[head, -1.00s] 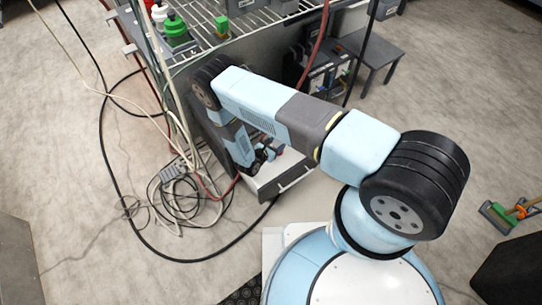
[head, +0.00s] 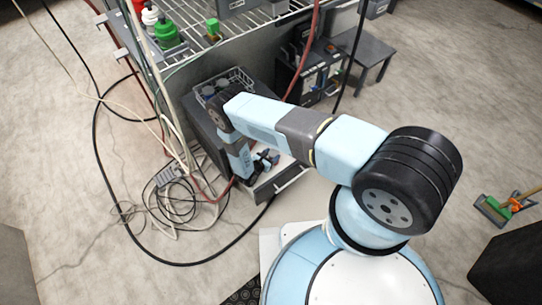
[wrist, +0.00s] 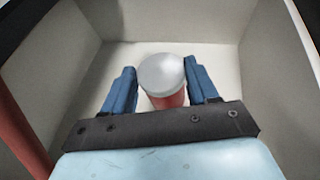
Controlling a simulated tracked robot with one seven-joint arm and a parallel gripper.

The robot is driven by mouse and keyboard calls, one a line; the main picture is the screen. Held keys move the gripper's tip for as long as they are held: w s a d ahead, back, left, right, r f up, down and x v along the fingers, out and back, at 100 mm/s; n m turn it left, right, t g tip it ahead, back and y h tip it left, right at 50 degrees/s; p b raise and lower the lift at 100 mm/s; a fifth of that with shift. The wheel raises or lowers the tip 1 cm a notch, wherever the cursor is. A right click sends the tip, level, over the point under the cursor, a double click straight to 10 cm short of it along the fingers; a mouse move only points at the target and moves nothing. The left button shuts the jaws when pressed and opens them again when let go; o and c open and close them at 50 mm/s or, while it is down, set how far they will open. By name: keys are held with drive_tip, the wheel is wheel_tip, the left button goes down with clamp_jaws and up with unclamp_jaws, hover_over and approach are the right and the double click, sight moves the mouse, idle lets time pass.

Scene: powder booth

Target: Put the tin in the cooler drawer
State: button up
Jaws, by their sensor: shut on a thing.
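The tin (wrist: 163,82) is a small red cylinder with a pale grey lid, seen in the wrist view between the blue fingers of my gripper (wrist: 160,84). The gripper is shut on it. The tin is upright inside the pale-walled cooler drawer (wrist: 215,33); whether its base touches the drawer floor is hidden. In the head view the drawer stands open, with a dark front (head: 279,183) and a bar handle. My gripper (head: 266,160) reaches down into it there, and the tin cannot be made out.
A wire basket of jars (head: 222,84) sits on the dark cooler body (head: 200,122). Above is a wire shelf with a green bottle (head: 168,35). Cables (head: 178,200) lie coiled on the floor at left. A red hose (head: 301,55) hangs behind my arm.

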drive_tip(key=o, duration=1.6)
drive_tip(key=shift+c, duration=0.2)
drive_tip(key=v, duration=0.7)
drive_tip(key=shift+s+a, duration=0.15)
drive_tip(key=shift+s, duration=0.05)
drive_tip(key=shift+r, duration=0.15)
